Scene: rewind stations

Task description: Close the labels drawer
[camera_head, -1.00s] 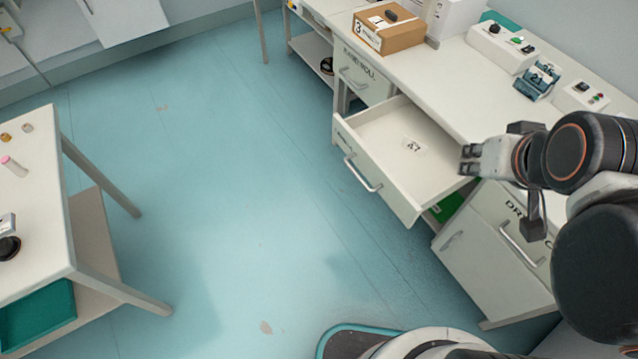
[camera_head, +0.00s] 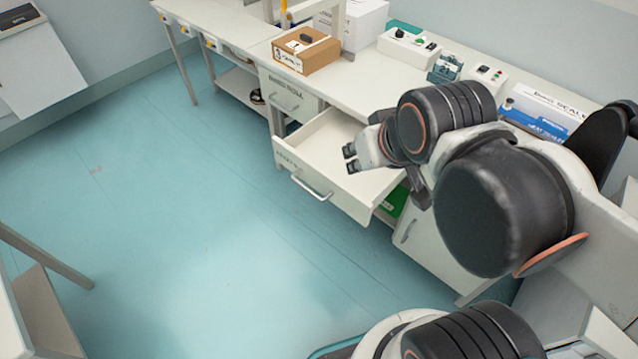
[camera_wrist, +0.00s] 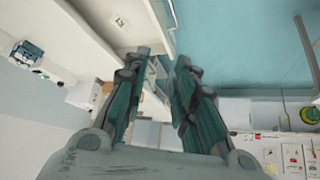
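The open drawer (camera_head: 335,145) is white and pulled well out of the bench. Its front faces lower left and carries small lettering I cannot read, and a metal bar handle (camera_head: 312,187). My gripper (camera_head: 350,158) appears over the drawer's interior in the head view, pointing left toward its front side, and hides part of the inside. I cannot tell its height above the drawer. In the wrist view, the fingers (camera_wrist: 163,62) are apart with nothing between them. The drawer (camera_wrist: 108,48) shows at upper left there, with a small paper inside and the handle (camera_wrist: 172,12) beyond.
A shut drawer (camera_head: 290,100) sits left of the open one. A cabinet (camera_head: 425,245) and a green item (camera_head: 395,200) are below at right. A cardboard box (camera_head: 306,52), control boxes (camera_head: 408,45) and a blue-white carton (camera_head: 540,112) stand on the bench. The floor before the drawer is clear.

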